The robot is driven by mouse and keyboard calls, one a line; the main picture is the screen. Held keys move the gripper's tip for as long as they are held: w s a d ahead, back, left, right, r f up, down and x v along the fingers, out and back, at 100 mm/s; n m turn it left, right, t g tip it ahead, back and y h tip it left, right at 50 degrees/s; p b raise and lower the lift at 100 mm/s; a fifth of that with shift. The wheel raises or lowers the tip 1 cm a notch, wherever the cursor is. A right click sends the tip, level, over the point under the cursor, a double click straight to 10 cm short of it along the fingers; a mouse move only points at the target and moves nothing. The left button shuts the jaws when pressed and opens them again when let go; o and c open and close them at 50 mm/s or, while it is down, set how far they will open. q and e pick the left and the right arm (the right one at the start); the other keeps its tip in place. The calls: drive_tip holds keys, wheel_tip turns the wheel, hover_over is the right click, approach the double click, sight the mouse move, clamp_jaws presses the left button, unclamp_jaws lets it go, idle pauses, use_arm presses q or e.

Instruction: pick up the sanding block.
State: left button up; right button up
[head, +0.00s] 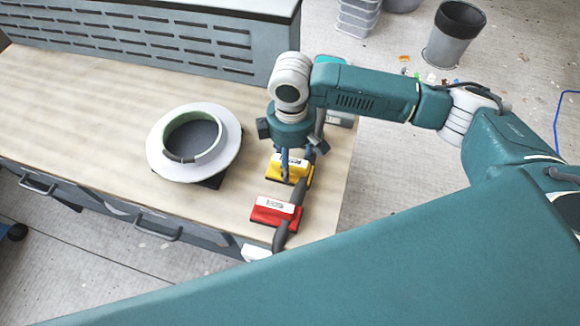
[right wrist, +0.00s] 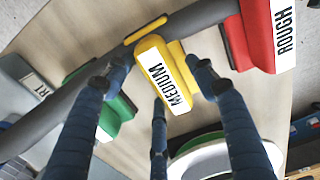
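The yellow sanding block (head: 295,172) lies on the workbench; in the right wrist view this yellow block (right wrist: 153,62) has a white label reading MEDIUM. A red block (head: 275,211) lies nearer the bench's front edge; its label reads ROUGH in the right wrist view (right wrist: 284,32). A green block (right wrist: 115,118) shows there too, partly hidden by a finger. My right gripper (head: 297,166) points down over the yellow block. Its fingers are spread around the block, with gaps showing in the right wrist view (right wrist: 160,82). My left gripper is not in view.
A dark grey hose-like length (head: 281,238) runs along the blocks. A white ring-shaped mould (head: 160,165) stands left of them. A slotted panel (head: 150,38) borders the bench's back. A grey bin (head: 452,35) stands on the floor. Bare bench lies left of the mould.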

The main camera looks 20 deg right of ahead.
sight(291, 158)
drive_tip(key=c, duration=0.4)
drive_tip(key=shift+r, duration=0.1)
drive_tip(key=c, duration=0.6)
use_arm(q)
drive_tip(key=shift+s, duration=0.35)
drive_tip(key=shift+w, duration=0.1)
use_arm(e)
drive_tip(key=shift+r, duration=0.55)
drive_tip(key=shift+c, duration=0.2)
use_arm(q)
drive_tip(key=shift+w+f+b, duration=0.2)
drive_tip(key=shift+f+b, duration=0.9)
drive_tip(key=shift+b, duration=0.05)
use_arm(e)
wheel_tip(291, 158, up, 19)
